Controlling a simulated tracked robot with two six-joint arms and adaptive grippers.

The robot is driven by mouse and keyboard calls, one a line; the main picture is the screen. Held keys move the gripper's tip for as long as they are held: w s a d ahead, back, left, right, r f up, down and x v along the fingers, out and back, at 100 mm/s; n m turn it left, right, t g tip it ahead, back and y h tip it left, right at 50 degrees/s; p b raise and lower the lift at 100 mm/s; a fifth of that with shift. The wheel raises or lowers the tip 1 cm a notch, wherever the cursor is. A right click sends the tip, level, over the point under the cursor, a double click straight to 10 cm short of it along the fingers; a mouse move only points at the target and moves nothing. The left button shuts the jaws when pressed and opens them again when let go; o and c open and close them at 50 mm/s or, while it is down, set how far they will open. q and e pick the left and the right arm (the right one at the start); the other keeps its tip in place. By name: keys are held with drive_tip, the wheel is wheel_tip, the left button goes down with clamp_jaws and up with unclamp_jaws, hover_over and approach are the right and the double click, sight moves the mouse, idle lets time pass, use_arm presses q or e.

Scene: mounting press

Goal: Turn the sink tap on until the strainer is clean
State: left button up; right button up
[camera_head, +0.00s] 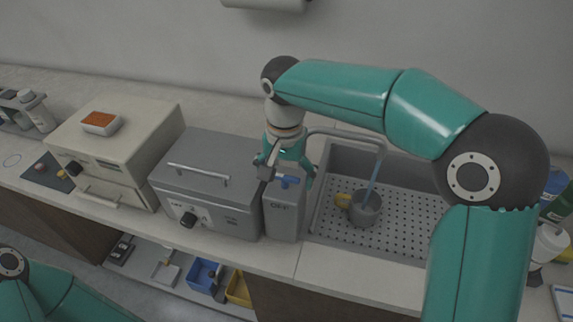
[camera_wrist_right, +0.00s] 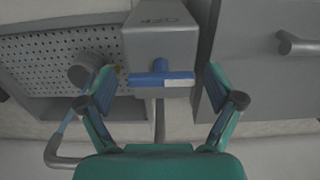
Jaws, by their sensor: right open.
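The tap's blue lever (camera_head: 289,182) sits on a grey block (camera_head: 284,218) at the sink's left edge. My right gripper (camera_head: 287,172) is above it, open. In the right wrist view the lever (camera_wrist_right: 160,79) lies between the spread fingers, with a gap on each side. A bent grey spout (camera_head: 345,134) reaches over the sink (camera_head: 405,238). A blue stream of water (camera_head: 374,178) falls from it into a grey cup-shaped vessel, apparently the strainer (camera_head: 366,212), with a yellow part at its left. Whether it is clean cannot be made out. My left gripper is out of view.
A grey box with a bar handle (camera_head: 198,175) stands close left of the tap block. A beige machine (camera_head: 125,140) with an orange-topped dish is farther left. Bottles (camera_head: 553,205) stand at the far right. Bare counter (camera_head: 345,275) lies in front of the sink.

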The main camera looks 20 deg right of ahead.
sight(286, 177)
wheel_tip(286, 177, up, 12)
drive_tip(key=shift+f, duration=0.15)
idle(0.3)
idle(0.4)
